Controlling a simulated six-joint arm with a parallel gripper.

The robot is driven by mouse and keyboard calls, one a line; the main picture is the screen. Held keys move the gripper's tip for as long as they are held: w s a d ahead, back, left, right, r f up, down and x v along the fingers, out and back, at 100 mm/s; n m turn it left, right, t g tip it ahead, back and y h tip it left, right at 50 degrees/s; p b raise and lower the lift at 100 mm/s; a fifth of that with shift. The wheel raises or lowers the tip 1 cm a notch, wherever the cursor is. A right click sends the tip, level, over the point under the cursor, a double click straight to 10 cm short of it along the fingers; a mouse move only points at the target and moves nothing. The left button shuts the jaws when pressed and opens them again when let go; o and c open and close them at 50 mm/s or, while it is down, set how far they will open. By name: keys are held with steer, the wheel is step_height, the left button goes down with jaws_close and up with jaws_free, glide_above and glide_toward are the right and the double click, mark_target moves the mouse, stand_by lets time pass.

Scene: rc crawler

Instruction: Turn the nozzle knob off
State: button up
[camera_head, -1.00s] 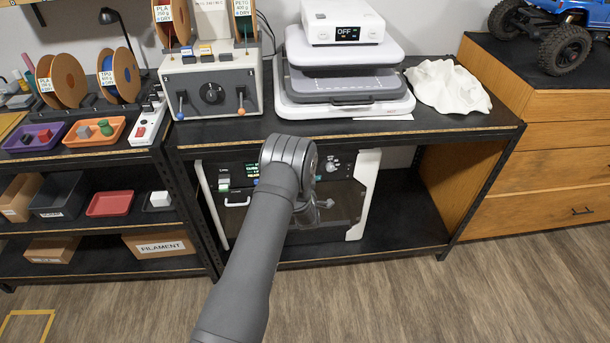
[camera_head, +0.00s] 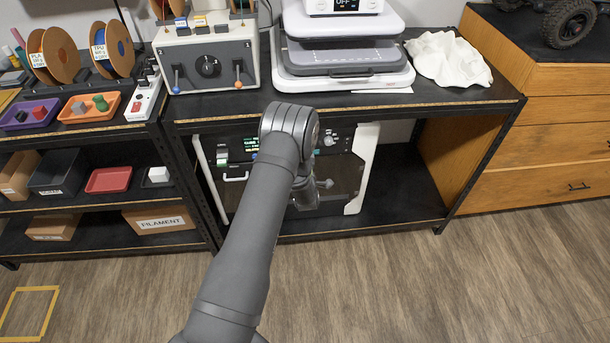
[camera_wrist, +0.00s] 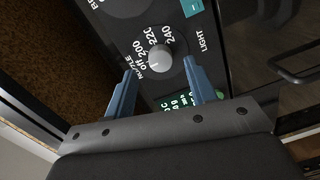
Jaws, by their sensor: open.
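The nozzle knob (camera_wrist: 161,58) is a small round grey knob on the dark panel in the wrist view. Labels reading OFF, 200, 220 and 240 curve around it, with NOZZLE beside it. Its exact pointer setting is too small to tell. My gripper (camera_wrist: 158,66) is open, with one blue finger on each side of the knob. The knob shows between the fingertips; I cannot tell whether they touch it. In the head view the printer (camera_head: 345,170) stands on the lower shelf, and my arm covers part of its front.
A shelf board (camera_head: 420,98) runs above the printer, carrying a grey control box (camera_head: 208,66) and a layered grey-white machine (camera_head: 345,55). A wooden drawer unit (camera_head: 555,150) stands at the right. The shelf right of the printer is clear. A LIGHT label and a green-lit display lie near the knob.

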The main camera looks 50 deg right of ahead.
steer(key=v, duration=1.4)
steer(key=shift+s, duration=0.2)
steer(key=shift+r, duration=0.1)
steer(key=x, duration=1.7)
steer(key=shift+w, duration=0.2)
steer(key=shift+a, duration=0.1)
steer(key=f+v, duration=0.1)
steer(key=v, duration=1.6)
steer(key=w+d+m+t+y, duration=0.1)
steer(key=w+d+m, duration=1)
steer(key=m, duration=0.5)
steer(key=shift+d+f+y, duration=0.2)
steer(key=shift+d+y, duration=0.1)
steer(key=shift+d, duration=0.7)
